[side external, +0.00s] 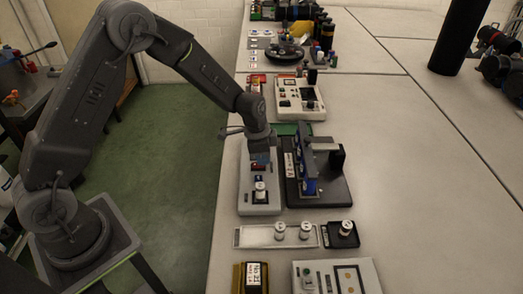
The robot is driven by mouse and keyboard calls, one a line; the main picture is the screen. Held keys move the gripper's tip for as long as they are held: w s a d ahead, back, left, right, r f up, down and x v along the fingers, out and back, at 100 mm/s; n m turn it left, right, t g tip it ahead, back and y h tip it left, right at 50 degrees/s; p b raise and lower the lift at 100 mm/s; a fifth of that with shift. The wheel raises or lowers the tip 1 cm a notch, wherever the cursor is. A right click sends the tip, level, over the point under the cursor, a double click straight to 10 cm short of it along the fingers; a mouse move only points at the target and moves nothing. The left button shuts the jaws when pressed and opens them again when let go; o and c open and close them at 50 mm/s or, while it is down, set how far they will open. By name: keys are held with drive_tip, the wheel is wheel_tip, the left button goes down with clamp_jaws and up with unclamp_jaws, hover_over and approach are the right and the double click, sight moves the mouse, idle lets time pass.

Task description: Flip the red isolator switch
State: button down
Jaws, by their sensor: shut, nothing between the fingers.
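A light grey panel (259,205) lies near the table's left edge. A small red part (257,167), which may be the red isolator switch, shows at its upper end, just below my gripper (260,158). My gripper points down over that end and is shut with nothing in it. It hides much of the red part, so I cannot tell the switch's position or whether the fingers touch it. A small white-topped knob (260,187) on a dark base stands lower on the same panel.
A black stand with blue parts (318,186) rises close to the right of the panel. A white tray with a small cylinder (277,233) and a black tray (341,234) lie in front. A white box (300,98) stands behind. The table's right side is mostly clear.

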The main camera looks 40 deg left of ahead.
sight(256, 164)
idle(0.3)
drive_tip(key=shift+w+d+f+g+y, duration=0.15)
drive_tip(key=shift+f+g+y, duration=0.15)
drive_tip(key=shift+f, duration=0.3)
drive_tip(key=shift+s, duration=0.2)
drive_tip(key=shift+s+a+r, duration=0.3)
drive_tip(key=shift+s+a, duration=0.2)
drive_tip(key=shift+a, duration=0.1)
drive_tip(key=shift+r, duration=0.4)
wheel_tip(256, 164, up, 13)
drive_tip(key=shift+s+a+r, duration=0.15)
drive_tip(key=shift+a+r, duration=0.05)
